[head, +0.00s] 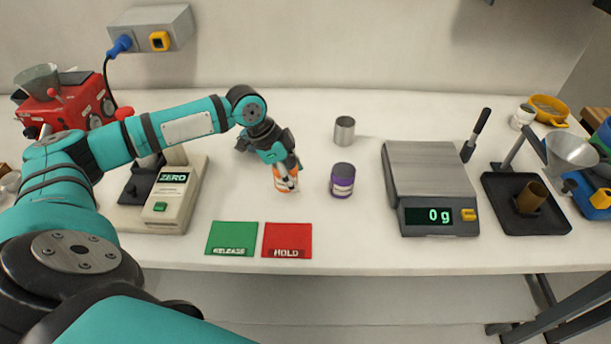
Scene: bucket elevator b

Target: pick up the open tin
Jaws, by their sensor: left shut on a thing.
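My left gripper (285,168) reaches down over the table and is shut on a small orange-and-white container (287,185). The fingers hide its upper part, so I cannot tell whether its top is open. The container is at or just above the table top; I cannot tell which. A plain grey metal tin (344,131) stands upright behind and to the right of the gripper, apart from it. Its top looks open. My right gripper is not in view.
A purple jar (342,181) stands close right of the held container. Green (232,236) and red (287,254) mats lie in front. A scale (432,165) reading 0 g is at right, a beige ZERO device (146,216) at left. Table between tin and scale is clear.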

